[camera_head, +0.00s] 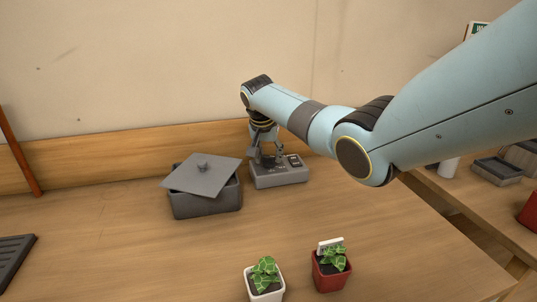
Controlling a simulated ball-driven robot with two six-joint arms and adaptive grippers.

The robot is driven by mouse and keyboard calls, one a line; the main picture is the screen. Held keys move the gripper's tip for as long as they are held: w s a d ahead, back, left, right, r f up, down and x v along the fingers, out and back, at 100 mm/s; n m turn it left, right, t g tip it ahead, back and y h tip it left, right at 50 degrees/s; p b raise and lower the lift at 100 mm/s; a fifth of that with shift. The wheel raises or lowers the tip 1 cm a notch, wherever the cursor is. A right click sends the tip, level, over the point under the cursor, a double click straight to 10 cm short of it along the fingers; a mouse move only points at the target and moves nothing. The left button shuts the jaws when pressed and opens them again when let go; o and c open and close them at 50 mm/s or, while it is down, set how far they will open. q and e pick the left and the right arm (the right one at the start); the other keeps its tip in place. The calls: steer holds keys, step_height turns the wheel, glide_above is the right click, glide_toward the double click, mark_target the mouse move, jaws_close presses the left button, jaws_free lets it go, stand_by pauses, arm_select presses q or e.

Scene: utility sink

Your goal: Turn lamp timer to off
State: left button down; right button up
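A grey box-shaped device with a small dark switch or dial on top, which looks like the lamp timer (283,178), stands at the back of the wooden table near the wall ledge. My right arm reaches in from the right, and my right gripper (262,158) points down at the left part of the device's top. The fingers are small and partly overlap the device, so I cannot tell whether they touch it or how far apart they are. The timer's setting is too small to read. My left gripper is not in view.
A dark grey box (205,204) with a tilted lid (203,178) stands just left of the device. Plants in a white pot (265,291) and a red pot (331,279) stand at the front. A dark tray (12,262) lies at left. The table between is clear.

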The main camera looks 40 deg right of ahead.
steer(key=c, duration=0.7)
